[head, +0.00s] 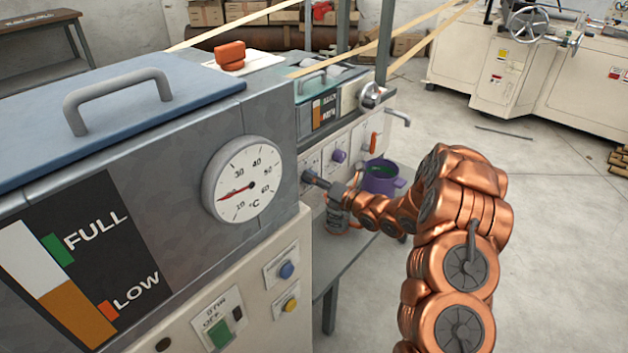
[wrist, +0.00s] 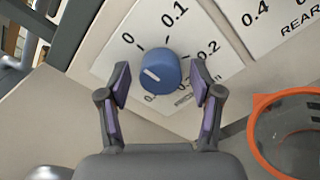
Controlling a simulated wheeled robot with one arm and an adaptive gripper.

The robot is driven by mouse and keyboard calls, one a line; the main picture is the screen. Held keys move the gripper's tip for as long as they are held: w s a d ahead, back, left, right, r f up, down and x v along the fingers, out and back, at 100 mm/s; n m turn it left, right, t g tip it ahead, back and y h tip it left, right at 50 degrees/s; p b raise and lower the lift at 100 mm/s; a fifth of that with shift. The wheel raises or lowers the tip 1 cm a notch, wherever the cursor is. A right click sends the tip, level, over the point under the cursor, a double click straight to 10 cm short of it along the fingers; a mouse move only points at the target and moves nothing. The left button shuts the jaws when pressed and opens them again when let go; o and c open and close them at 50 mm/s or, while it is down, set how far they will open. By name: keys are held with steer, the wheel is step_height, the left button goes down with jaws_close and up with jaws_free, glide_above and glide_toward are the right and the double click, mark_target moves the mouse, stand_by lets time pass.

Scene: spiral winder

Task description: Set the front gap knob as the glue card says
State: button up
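The front gap knob appears to be the blue knob (wrist: 158,72) on a white dial plate in the wrist view. The plate reads 0, 0.1 and 0.2, with another figure and a word partly hidden. A short white mark shows on the left part of the knob's face; I cannot tell exactly which value it points to. My gripper (wrist: 162,78) is open, with one finger on each side of the knob and visible gaps. In the head view my gripper (head: 316,182) is at the machine's lower panel and hides the knob. I cannot make out a glue card.
A second dial plate (wrist: 270,22), marked REAR and 0.4, is at upper right. An orange-rimmed container (wrist: 262,140) stands at lower right. In the head view a purple pot (head: 382,183) stands near my arm. The tank (head: 190,150) with a round gauge fills the left.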

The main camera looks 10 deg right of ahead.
steer(key=c, duration=1)
steer(key=shift+a, duration=0.15)
